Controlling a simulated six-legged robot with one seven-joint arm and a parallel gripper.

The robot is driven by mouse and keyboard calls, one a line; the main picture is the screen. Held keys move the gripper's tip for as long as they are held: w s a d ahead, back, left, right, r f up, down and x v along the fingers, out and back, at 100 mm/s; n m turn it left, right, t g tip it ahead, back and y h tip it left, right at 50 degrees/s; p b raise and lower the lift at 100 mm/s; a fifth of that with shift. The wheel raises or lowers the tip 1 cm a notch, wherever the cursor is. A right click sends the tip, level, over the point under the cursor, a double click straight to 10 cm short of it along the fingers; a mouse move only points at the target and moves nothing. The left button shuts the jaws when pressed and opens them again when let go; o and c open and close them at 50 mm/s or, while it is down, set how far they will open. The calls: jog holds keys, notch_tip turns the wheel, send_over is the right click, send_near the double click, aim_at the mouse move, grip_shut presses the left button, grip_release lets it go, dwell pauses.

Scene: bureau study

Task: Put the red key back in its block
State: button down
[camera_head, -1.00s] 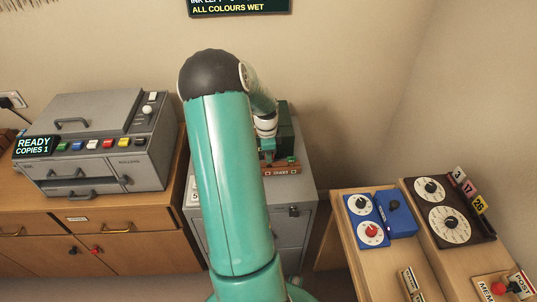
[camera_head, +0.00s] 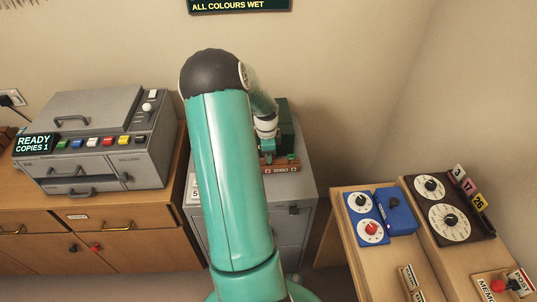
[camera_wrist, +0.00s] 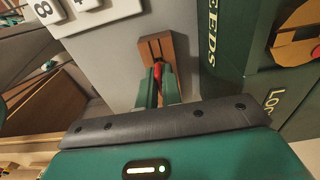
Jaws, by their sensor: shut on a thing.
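The red key (camera_wrist: 158,72) shows in the wrist view as a narrow red piece between the two green fingers of my gripper (camera_wrist: 158,88), which is shut on it. Its far end lies against the brown wooden block (camera_wrist: 151,46), over a dark groove. I cannot tell how deep the key sits in the block. In the head view the block (camera_head: 283,168) stands on the grey cabinet, in front of the dark green box. My gripper (camera_head: 266,152) is just above the block there, partly hidden by my arm, and the key cannot be made out.
The dark green deeds box (camera_wrist: 232,45) stands close on the right in the wrist view. White number tiles (camera_wrist: 88,5) are at upper left. In the head view a grey copier (camera_head: 95,140) is left of the cabinet (camera_head: 296,225), and a desk with dials (camera_head: 371,232) is at right.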

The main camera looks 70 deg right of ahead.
jog(key=shift+f, duration=0.1)
jog(key=c, duration=1.5)
grip_release()
notch_tip(320, 180, up, 14)
jog(key=shift+w, duration=0.3)
jog(key=shift+a+f, duration=0.1)
